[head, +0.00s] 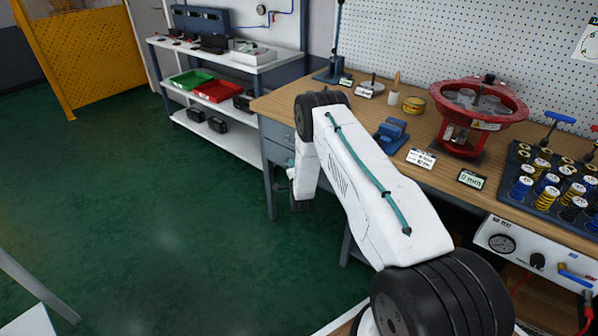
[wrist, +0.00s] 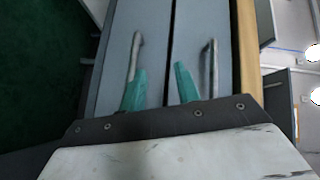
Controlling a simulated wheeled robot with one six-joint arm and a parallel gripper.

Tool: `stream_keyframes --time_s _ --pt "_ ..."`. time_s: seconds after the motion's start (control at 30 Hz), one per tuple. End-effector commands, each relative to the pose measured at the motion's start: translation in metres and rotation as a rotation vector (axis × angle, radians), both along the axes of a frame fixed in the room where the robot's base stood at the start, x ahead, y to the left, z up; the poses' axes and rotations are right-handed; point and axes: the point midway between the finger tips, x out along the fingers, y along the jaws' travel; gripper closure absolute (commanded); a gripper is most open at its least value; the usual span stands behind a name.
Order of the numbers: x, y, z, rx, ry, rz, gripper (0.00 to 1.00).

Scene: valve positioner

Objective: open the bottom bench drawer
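The bench drawers show sideways in the wrist view, with the wooden bench top (wrist: 246,50) at the right. The bottom drawer (wrist: 115,60) is the left grey panel, and the upper drawer (wrist: 190,40) is the right one; both look closed. The bottom drawer's bar handle (wrist: 133,55) lies close to the left fingertip; whether they touch is unclear. The upper handle (wrist: 210,65) lies right of the right finger. My gripper (wrist: 160,85) is open, its teal fingers apart with nothing between them. In the head view my arm hides much of the drawer front (head: 277,153).
The workbench top (head: 290,100) carries a red valve actuator (head: 480,110), a blue vise (head: 391,136) and a spring tray (head: 550,185). A white shelf unit (head: 225,130) stands left of the bench. The green floor (head: 150,220) before the bench is clear.

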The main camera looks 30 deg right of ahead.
Motion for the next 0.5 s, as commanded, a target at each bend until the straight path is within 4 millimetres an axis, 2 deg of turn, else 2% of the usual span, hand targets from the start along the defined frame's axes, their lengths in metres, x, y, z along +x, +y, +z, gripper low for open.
stream_keyframes --time_s 0.03,0.2,0.37,0.5 --pt "-0.01 -0.003 -0.018 0.014 -0.047 -0.013 0.68" --pt "-0.035 -0.009 -0.047 0.049 -0.187 -0.036 0.68" --pt "-0.044 -0.012 -0.057 0.062 -0.249 -0.042 0.68" --pt "-0.032 -0.018 -0.055 0.064 -0.258 -0.043 0.68"
